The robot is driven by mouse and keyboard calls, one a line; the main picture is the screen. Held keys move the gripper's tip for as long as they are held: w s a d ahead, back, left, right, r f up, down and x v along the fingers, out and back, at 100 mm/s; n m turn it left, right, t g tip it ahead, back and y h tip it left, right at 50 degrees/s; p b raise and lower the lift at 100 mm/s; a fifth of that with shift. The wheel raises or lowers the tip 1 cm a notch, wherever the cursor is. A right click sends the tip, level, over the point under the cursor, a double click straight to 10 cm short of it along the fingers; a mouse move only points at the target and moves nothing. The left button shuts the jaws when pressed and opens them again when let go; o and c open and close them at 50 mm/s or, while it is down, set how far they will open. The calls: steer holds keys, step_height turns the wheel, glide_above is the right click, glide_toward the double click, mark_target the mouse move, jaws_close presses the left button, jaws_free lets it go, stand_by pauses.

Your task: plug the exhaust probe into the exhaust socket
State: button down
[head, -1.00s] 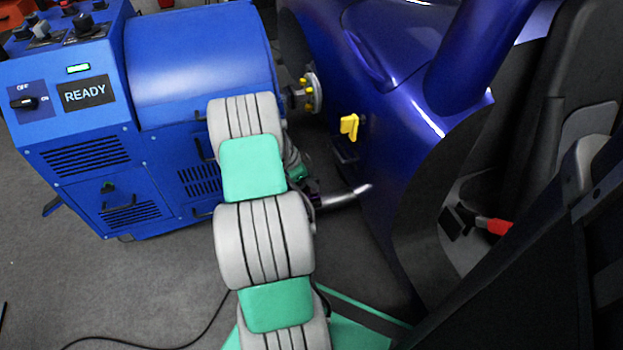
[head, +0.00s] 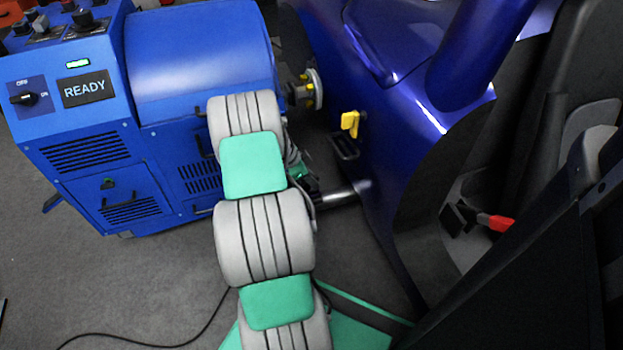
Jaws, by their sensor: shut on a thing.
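My gripper (head: 311,188) is a small dark shape just right of my arm, low between the blue machine and the blue car body. My arm hides much of it, and its fingertips are hard to make out. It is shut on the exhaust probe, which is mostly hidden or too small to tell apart. A silver tube (head: 343,195) runs from beside the gripper, right and slightly up, to the car body. I cannot tell where the probe ends and the exhaust socket begins, or whether they touch.
The blue dynamometer (head: 200,60) with a READY display (head: 85,90) stands at the left. The blue car body (head: 390,130) is at the right, with a yellow handle (head: 350,123) and a hub (head: 313,89) above the tube. A black cable (head: 150,345) lies on the floor.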

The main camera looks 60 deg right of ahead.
steer(key=shift+f, duration=0.1)
steer(key=shift+f+b, duration=0.55)
steer(key=shift+f, duration=0.05)
stand_by(0.4)
steer(key=shift+f+b, duration=0.55)
steer(key=shift+f, duration=0.2)
steer(key=c, duration=1.3)
jaws_free()
steer(key=shift+r, duration=0.1)
steer(key=shift+o, duration=0.2)
steer(key=shift+r, duration=0.1)
steer(key=p+v, duration=0.3)
steer(key=v, duration=0.4)
steer(key=shift+r, duration=0.25)
steer(key=shift+w+a+r, duration=0.1)
